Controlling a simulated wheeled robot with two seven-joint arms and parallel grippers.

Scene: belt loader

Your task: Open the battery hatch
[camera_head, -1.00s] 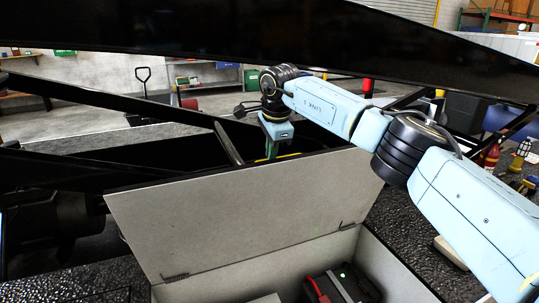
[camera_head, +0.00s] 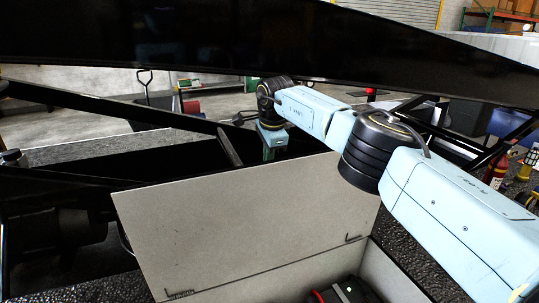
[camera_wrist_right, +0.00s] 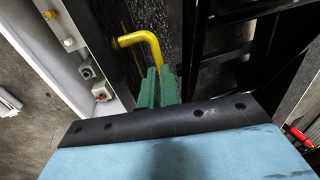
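The battery hatch is a flat grey lid (camera_head: 245,225), raised and standing steeply above its box (camera_head: 392,275), with hinges along its lower edge. A dark battery with a green light (camera_head: 345,291) partly shows in the box. My right gripper (camera_wrist_right: 158,85) is behind the lid's top edge; its fingertips are hidden in the head view. In the right wrist view its green fingers are close together on the end of a yellow handle (camera_wrist_right: 141,38) that runs in between them. My left gripper is not in view.
A long black beam (camera_head: 250,45) crosses above my right arm. Black frame bars (camera_head: 110,105) lie behind and left of the lid. A red extinguisher (camera_head: 496,170) stands at the right. Dark textured surface (camera_head: 405,255) borders the box.

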